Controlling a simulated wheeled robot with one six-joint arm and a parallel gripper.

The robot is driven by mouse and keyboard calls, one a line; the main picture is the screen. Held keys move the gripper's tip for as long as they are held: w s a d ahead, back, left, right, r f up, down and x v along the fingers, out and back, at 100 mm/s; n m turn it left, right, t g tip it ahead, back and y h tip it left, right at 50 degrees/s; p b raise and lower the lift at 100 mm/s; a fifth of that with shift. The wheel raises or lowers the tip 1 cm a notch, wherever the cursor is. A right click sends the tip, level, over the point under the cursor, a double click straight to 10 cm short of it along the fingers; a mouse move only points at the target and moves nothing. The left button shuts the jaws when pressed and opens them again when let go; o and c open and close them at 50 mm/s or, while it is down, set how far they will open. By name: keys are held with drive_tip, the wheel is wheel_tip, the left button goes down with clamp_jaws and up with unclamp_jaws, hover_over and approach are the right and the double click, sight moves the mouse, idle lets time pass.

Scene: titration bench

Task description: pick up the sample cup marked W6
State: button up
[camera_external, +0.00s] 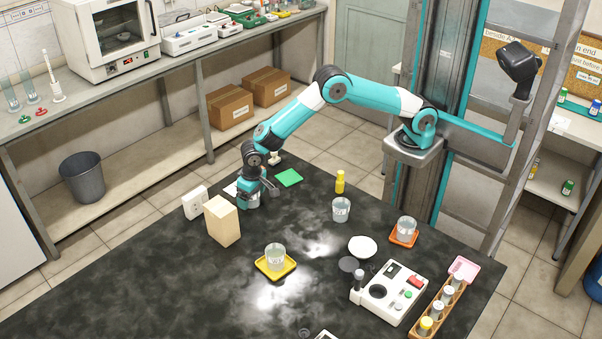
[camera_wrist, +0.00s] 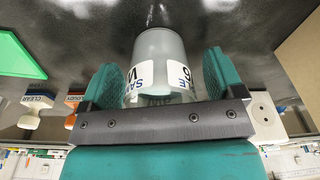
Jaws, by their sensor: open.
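A frosted cup (camera_wrist: 165,45) stands between my gripper's teal fingers in the wrist view. Its white label shows in two pieces, with "SA" and a W-like letter on the left and what looks like "E" and a 6 on the right; the middle is unclear. My gripper (camera_wrist: 160,85) is open around the cup, with a dark gap showing beside the left finger. In the external view my gripper (camera_external: 256,194) is low over the far left of the black table and mostly hides this cup. Other clear cups stand by the yellow bottle (camera_external: 341,213), on a yellow tray (camera_external: 275,252) and on an orange tray (camera_external: 406,226).
A beige block (camera_external: 222,221) and a white box (camera_external: 195,202) stand close left of my gripper. A green square (camera_external: 289,177) lies to its right. A white instrument (camera_external: 389,292) and a wooden vial rack (camera_external: 437,307) occupy the table's right. The front left is clear.

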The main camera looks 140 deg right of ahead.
drive_tip(key=c, duration=1)
drive_tip(key=shift+r, duration=0.1)
drive_tip(key=shift+c, duration=0.2)
